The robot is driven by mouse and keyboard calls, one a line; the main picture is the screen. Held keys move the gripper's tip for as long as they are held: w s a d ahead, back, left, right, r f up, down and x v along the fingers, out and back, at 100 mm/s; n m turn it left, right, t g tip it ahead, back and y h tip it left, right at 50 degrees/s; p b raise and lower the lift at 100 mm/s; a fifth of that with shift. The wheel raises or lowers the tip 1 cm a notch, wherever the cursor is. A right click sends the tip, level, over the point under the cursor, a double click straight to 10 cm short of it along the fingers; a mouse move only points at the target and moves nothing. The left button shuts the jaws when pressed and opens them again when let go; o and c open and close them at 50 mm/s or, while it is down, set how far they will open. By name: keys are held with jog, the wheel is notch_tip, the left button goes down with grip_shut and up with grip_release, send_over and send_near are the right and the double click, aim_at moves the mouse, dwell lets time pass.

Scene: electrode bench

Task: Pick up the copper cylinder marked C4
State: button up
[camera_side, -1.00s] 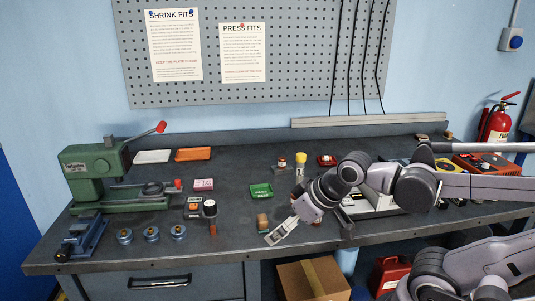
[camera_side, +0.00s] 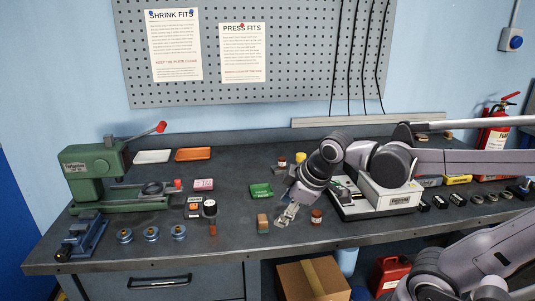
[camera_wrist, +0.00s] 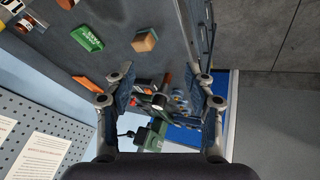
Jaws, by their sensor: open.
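Small copper-coloured pieces stand near the bench's front edge; I cannot read a C4 mark on any. In the side view a thin copper cylinder (camera_side: 213,228) stands left of my gripper, in front of a dark spool with a white top (camera_side: 210,208). A copper-brown block (camera_side: 262,222) stands nearer, just left of the fingers. A brown-red cylindrical piece with a pale band (camera_side: 316,216) stands just right of them. My gripper (camera_side: 286,216) is open, pointing down and left, with nothing between its fingers. In the wrist view the fingers (camera_wrist: 161,88) are spread wide; the block (camera_wrist: 145,40) lies outside them.
A green tray (camera_side: 261,190) lies behind the block. A white machine (camera_side: 390,196) stands right, close to my arm. A green press (camera_side: 95,170), a blue vise (camera_side: 80,238) and blue rings (camera_side: 151,234) are at left.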

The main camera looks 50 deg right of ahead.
jog(key=w+d+f+n+g+h, duration=0.1)
jog(key=w+d+n, duration=0.1)
jog(key=d+n, duration=0.3)
jog(key=w+d+f+n+g+h, duration=0.1)
jog(key=w+d+f+n+g, duration=0.1)
jog(key=d+n, duration=0.4)
jog(key=w+d+f+n+g+h, duration=0.1)
jog(key=w+d+f+n, duration=0.1)
jog(key=w+d+n, duration=0.2)
jog(key=shift+w+d+f+n+g, duration=0.1)
jog(key=shift+d+n+g, duration=0.2)
jog(key=shift+d+n, duration=0.95)
jog(key=shift+m, duration=0.35)
jog(key=shift+x, duration=2.95)
grip_shut()
